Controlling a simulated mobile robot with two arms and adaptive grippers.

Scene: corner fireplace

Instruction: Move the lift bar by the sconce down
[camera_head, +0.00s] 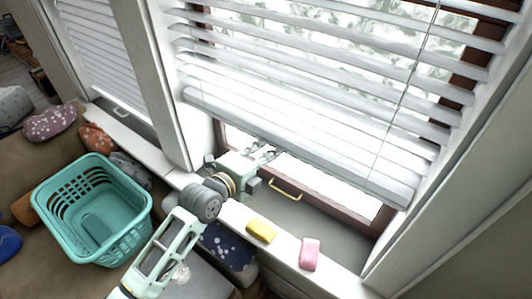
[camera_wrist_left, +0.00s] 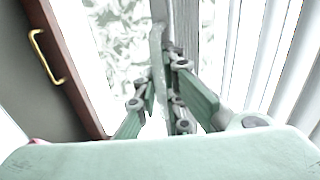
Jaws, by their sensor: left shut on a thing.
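The lift bar (camera_head: 345,174) is the pale bottom rail of the white slatted blind (camera_head: 300,75) over the right window. It hangs a little above the brown lower window frame, sloping across the head view. My left gripper (camera_head: 265,153) is at the left part of this bar. In the left wrist view, the fingers (camera_wrist_left: 160,80) are closed around a grey rail (camera_wrist_left: 186,45), with blind slats on its right. The fingers partly hide the gripped part. No sconce shows in either view. My right gripper is not in view.
A brass handle (camera_head: 285,190) is on the lower window frame. A yellow sponge (camera_head: 261,230) and a pink one (camera_head: 309,253) lie on the sill edge. A teal basket (camera_head: 60,222) stands at left. A second blind (camera_head: 95,45) hangs further left.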

